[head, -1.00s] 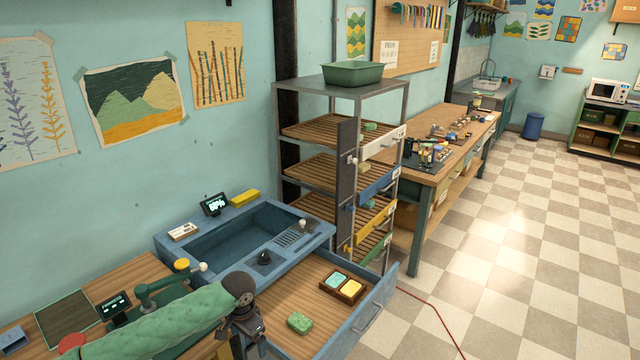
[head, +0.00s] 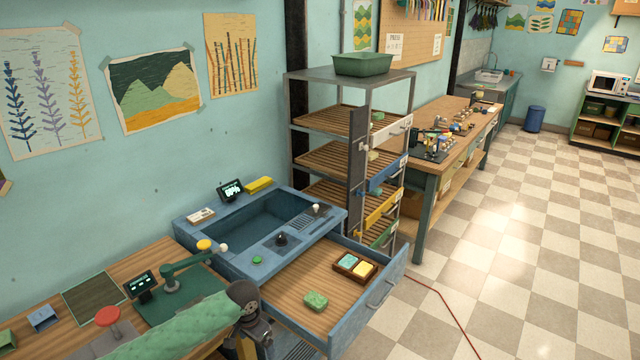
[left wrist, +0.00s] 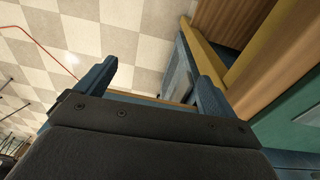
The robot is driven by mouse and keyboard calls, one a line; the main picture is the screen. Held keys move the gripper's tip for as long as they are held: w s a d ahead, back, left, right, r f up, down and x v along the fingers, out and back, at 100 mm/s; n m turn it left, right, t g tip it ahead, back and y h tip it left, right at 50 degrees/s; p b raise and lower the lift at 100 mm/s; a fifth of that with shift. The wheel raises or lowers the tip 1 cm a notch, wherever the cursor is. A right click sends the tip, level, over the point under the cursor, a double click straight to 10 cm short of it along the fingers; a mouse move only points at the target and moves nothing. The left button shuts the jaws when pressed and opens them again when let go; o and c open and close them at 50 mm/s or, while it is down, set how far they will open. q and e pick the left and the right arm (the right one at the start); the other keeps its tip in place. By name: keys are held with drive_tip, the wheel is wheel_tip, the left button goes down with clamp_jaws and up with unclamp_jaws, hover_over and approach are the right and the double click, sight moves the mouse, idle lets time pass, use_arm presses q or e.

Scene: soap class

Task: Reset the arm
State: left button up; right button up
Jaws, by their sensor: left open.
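My left arm (head: 185,325), in a green quilted sleeve, comes in from the lower left in the head view. Its dark wrist and left gripper (head: 256,332) are at the near left corner of the open drawer (head: 285,290), outside it. In the left wrist view the two blue fingers of the left gripper (left wrist: 153,78) stand wide apart with nothing between them. Checkered floor and wooden and blue furniture edges show beyond. My right gripper is in neither view.
A green soap bar (head: 316,301) and a wooden tray (head: 342,273) with two soaps lie in the drawer. Behind is a blue sink (head: 200,233); a rack (head: 297,160) stands beyond. A green press (head: 180,275) is on the left bench.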

use_arm(q)
drive_tip(key=s+d+f+n+t+h+b, duration=0.1)
drive_tip(key=s+f, duration=0.3)
drive_tip(key=f, duration=0.6)
drive_tip(key=s+d+f+n+b, duration=0.1)
drive_tip(key=s+f+b, duration=0.15)
drive_tip(key=f, duration=0.75)
drive_tip(key=s+d+f+n+t+h+b, duration=0.1)
drive_tip(key=s+f, duration=0.4)
drive_tip(key=f, duration=0.5)
drive_tip(key=s+a+f+n+y+b, duration=0.1)
drive_tip(key=s+a+f, duration=0.1)
drive_tip(key=s+f, duration=0.9)
drive_tip(key=s+a+f+n+y+b, duration=0.1)
drive_tip(key=s+a+f, duration=0.1)
drive_tip(key=s+f, duration=0.9)
drive_tip(key=s, duration=0.7)
drive_tip(key=shift+s+a+g, duration=0.25)
drive_tip(key=shift+a+g, duration=0.05)
drive_tip(key=shift+a, duration=0.05)
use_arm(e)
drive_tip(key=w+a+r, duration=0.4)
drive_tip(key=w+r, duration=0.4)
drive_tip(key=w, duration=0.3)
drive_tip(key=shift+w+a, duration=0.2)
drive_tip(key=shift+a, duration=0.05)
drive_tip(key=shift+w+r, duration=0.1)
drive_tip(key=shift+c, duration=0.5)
